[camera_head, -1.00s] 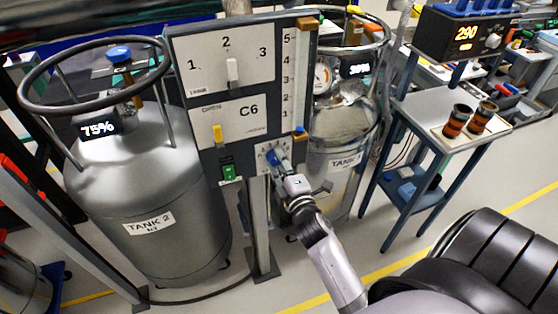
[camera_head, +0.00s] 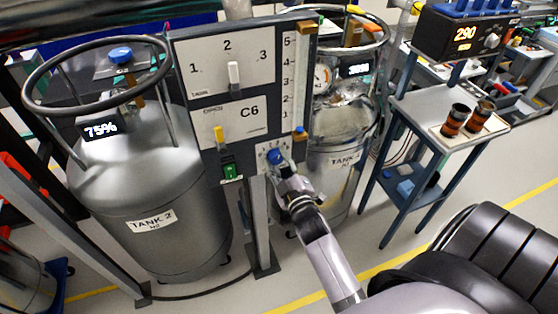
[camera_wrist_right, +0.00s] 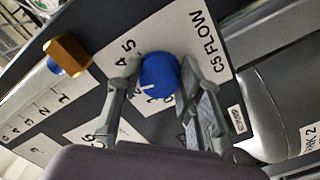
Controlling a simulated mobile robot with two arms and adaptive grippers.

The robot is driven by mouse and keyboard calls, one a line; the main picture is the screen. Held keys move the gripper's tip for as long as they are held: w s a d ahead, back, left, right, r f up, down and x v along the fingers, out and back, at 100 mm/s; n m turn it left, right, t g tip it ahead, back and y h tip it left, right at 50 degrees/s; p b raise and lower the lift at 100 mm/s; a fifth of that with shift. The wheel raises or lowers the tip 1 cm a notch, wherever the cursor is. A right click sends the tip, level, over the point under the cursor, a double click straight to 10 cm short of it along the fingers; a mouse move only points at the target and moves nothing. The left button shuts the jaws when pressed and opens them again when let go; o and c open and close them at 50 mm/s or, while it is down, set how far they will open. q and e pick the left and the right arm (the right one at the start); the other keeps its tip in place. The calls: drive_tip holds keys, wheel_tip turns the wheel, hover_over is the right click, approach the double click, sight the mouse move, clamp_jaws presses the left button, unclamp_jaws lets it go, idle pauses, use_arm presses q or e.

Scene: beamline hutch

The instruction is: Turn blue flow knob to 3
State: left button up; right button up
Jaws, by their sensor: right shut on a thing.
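The blue flow knob (camera_head: 274,156) sits low on the right of the grey control panel. In the right wrist view the knob (camera_wrist_right: 158,70) is round, with a short white mark near its lower-left edge, on a white plate reading "C5 FLOW" (camera_wrist_right: 205,45). My left gripper is not in view.
A brass-coloured block (camera_wrist_right: 68,54) is near the knob. Tank 2 (camera_head: 150,195) stands left, another tank (camera_head: 338,130) behind, a small table (camera_head: 420,108) right.

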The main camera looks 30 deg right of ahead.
drive_tip(key=shift+f, duration=0.1)
idle(0.3)
drive_tip(key=o, duration=1.2)
drive_tip(key=shift+c, duration=0.2)
drive_tip(key=shift+s, duration=0.1)
drive_tip(key=v, duration=0.7)
drive_tip(key=shift+s, duration=0.2)
